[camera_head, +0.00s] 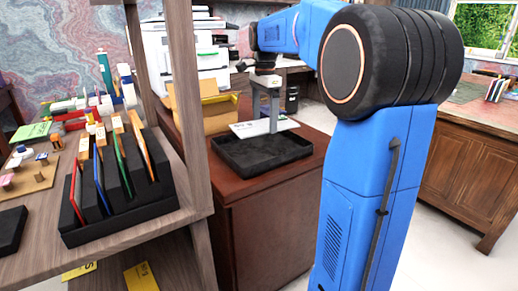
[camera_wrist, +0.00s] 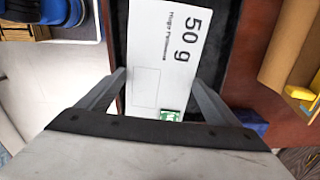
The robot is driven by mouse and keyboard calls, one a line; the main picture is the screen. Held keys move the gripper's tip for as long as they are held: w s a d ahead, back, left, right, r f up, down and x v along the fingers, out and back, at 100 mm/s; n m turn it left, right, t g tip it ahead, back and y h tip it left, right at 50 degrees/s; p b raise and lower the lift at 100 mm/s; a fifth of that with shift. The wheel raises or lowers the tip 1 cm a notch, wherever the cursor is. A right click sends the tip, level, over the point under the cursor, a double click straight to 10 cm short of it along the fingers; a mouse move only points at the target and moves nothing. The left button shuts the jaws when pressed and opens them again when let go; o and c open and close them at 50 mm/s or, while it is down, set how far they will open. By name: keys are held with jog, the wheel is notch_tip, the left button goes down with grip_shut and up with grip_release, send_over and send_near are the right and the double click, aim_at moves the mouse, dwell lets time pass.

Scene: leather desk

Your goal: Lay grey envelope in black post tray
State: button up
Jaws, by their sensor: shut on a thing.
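The pale grey envelope (camera_head: 248,129) is held flat in my gripper (camera_head: 271,127), over the back part of the black post tray (camera_head: 232,169). In the wrist view the envelope (camera_wrist: 160,50) shows "50 g" print and a green stamp, and its near end lies between the two fingers of my gripper (camera_wrist: 160,84). The dark floor of the tray (camera_wrist: 221,66) shows beside and behind it there. The front part of the tray is empty. The height of the envelope above the tray floor is hard to tell.
The tray stands on a reddish-brown desk (camera_head: 290,177). A cardboard box with yellow (camera_head: 205,112) stands close behind it. A wooden shelf post (camera_head: 187,90) rises at the left, with a black file rack (camera_head: 120,221) on the shelf.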

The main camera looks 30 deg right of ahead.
jog(key=shift+w+a+m, duration=0.2)
jog(key=shift+w+m, duration=0.1)
jog(key=shift+m, duration=0.5)
jog(key=shift+w+m, duration=0.1)
jog(key=shift+m, duration=0.6)
jog(key=m, duration=0.5)
jog(key=shift+d, duration=0.15)
jog(key=shift+f, duration=3)
jog(key=o, duration=0.9)
jog(key=shift+o, duration=0.2)
notch_tip(320, 180, up, 17)
jog(key=shift+r, duration=0.2)
